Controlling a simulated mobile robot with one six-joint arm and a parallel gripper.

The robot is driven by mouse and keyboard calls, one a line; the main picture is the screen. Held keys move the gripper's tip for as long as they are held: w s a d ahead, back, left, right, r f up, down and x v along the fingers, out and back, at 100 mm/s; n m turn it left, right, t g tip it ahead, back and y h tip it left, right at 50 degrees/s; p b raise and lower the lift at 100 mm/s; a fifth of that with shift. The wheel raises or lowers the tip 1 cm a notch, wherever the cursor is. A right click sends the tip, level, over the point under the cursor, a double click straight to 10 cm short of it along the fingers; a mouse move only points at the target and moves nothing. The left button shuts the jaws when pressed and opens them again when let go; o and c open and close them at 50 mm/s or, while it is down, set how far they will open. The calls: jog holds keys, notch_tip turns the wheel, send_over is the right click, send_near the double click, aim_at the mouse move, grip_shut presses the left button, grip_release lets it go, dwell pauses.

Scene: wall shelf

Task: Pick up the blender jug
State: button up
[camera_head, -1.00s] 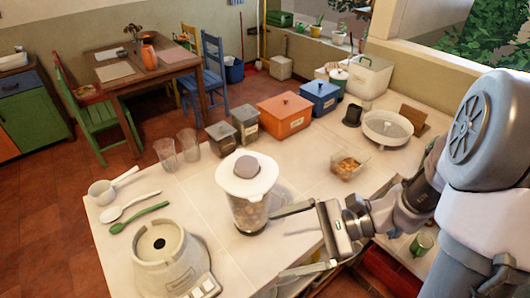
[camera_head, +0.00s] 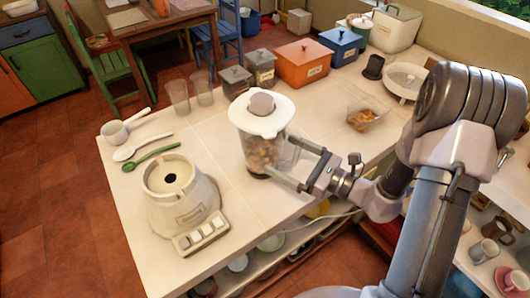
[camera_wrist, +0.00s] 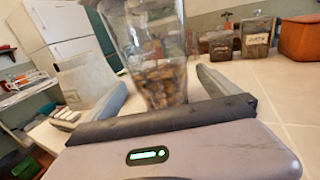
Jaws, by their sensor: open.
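The blender jug (camera_head: 258,142) stands upright on the counter, clear with a white lid and handle-less side toward me, with brown chunks inside. In the wrist view the jug (camera_wrist: 152,45) rises just ahead, its lower part between my two fingers. My gripper (camera_head: 286,160) is open, its fingers reaching to either side of the jug's right part in the head view. I cannot tell whether either finger touches it. The lid is out of the wrist view. The cream blender base (camera_head: 180,200) stands apart, to the lower left of the jug.
Two clear glasses (camera_head: 190,94) and grey canisters (camera_head: 248,75) stand behind the jug. A clear tub of orange pieces (camera_head: 362,118) sits to the right. A ladle, a white spoon and a green spoon (camera_head: 150,158) lie at left. Open shelves with dishes are below the counter.

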jog(key=b+x, duration=0.1)
jog(key=x, duration=0.3)
jog(key=shift+a+f, duration=0.2)
jog(key=shift+r, duration=0.1)
jog(key=c, duration=1.7)
jog(key=shift+c, duration=0.2)
jog(key=shift+r+p, duration=1.1)
jog(key=shift+r, duration=0.6)
jog(key=shift+s+d+r, duration=0.15)
jog(key=shift+r, duration=0.05)
jog(key=p, duration=0.9)
send_near(273, 142)
jog(key=s+a+f, duration=0.2)
jog(key=s+a, duration=0.1)
jog(key=s, duration=0.2)
jog(key=shift+s+a+f, duration=0.25)
jog(key=shift+s+f, duration=0.15)
